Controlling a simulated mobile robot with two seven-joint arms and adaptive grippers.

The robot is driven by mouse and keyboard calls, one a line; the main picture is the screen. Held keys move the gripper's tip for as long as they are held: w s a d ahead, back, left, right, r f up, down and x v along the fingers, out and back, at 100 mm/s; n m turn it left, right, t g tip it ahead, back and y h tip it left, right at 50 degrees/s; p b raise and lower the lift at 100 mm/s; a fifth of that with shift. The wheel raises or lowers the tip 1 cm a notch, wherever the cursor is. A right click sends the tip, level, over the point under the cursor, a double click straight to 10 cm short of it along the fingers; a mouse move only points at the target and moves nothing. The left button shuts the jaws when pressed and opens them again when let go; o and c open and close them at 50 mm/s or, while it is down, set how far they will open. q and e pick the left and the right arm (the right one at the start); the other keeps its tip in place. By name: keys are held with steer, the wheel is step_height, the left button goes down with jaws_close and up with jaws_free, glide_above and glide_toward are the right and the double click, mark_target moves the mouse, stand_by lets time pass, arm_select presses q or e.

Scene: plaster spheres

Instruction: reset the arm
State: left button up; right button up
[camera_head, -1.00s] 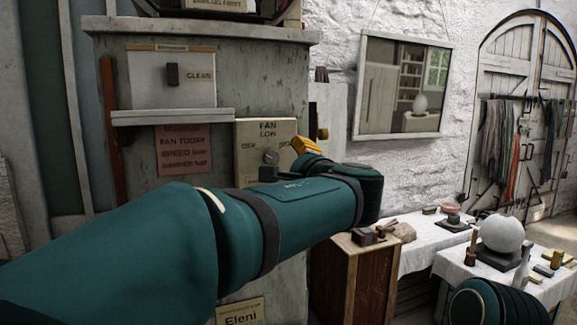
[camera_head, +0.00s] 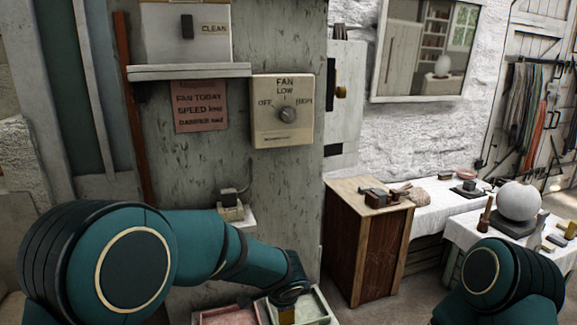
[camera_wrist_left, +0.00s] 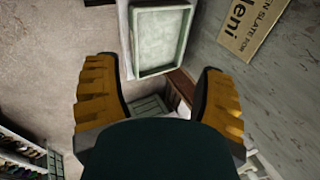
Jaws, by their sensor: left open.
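My left arm (camera_head: 190,240) is teal with dark bands. It comes in from the left and reaches low across the front of the grey cabinet. My left gripper (camera_wrist_left: 158,68) shows in the left wrist view with its two yellow fingers wide apart and nothing between them. In the head view only a bit of yellow of this gripper (camera_head: 287,315) shows at the bottom edge, over a pale tray (camera_head: 318,302). My right arm (camera_head: 500,280) shows at the lower right; its gripper is out of view.
A fan switch box (camera_head: 283,128) with a round knob is on the cabinet (camera_head: 230,165), clear of my arm. A wooden stand (camera_head: 342,235) is to the right. A white-clothed table (camera_head: 460,215) holds a plaster sphere (camera_head: 518,200). A pink tray (camera_head: 228,317) is beside the pale one.

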arm_select(q)
steer(key=s+a+f+n+g+h, duration=0.2)
steer(key=s+a+f+n, duration=0.2)
steer(key=s+f+n, duration=0.4)
steer(key=s+a+f+n+g+h, duration=0.2)
steer(key=s+a+f+n, duration=0.2)
steer(key=s+f+n, duration=0.5)
steer(key=s+f, duration=0.5)
steer(key=s, duration=0.2)
steer(key=shift+s+a+f+h, duration=0.3)
steer(key=shift+s, duration=0.1)
steer(key=c, duration=0.4)
arm_select(e)
steer(key=c, duration=0.4)
arm_select(q)
steer(key=shift+d, duration=0.1)
arm_select(e)
steer(key=shift+c, duration=0.3)
